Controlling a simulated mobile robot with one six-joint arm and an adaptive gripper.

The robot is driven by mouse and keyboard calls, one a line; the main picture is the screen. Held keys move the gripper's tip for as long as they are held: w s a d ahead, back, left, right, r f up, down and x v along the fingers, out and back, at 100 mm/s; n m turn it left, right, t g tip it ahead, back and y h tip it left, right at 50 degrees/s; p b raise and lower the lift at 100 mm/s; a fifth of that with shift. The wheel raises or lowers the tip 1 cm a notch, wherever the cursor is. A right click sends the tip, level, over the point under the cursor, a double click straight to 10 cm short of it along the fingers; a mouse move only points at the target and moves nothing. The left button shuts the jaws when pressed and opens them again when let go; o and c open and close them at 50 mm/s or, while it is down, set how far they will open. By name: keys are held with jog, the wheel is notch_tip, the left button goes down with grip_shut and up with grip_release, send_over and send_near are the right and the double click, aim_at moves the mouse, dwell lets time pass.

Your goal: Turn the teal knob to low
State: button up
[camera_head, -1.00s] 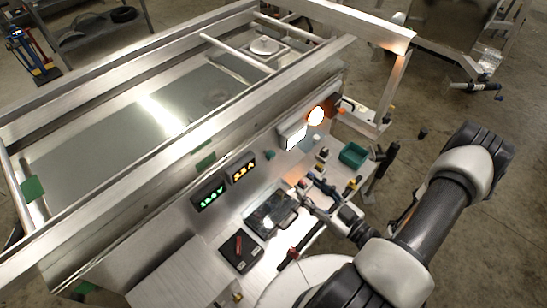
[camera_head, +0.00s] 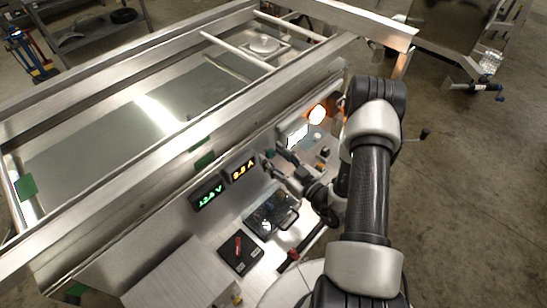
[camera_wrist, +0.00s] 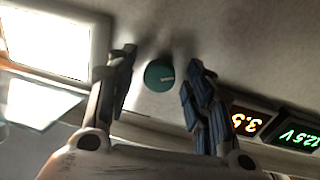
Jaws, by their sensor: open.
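The teal knob (camera_wrist: 159,75) is round, with a pale pointer mark that points right in the wrist view. It is mounted on a grey metal panel. In the head view the knob (camera_head: 269,153) is small and partly hidden at my gripper's tips. My gripper (camera_wrist: 157,66) is open, with one dark finger on each side of the knob in the wrist view. Gaps show between the knob and both fingers; I cannot tell how deep the fingertips reach. In the head view my gripper (camera_head: 271,162) points at the panel from the lower right.
A green display (camera_head: 207,193) and a yellow display (camera_head: 242,171) sit beside the knob. A bright white lamp panel (camera_wrist: 50,35) is on its other side.

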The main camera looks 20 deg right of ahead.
jog(key=shift+w+a, duration=0.1)
jog(key=shift+w, duration=0.15)
jog(key=shift+c, duration=0.6)
jog(key=c, duration=1)
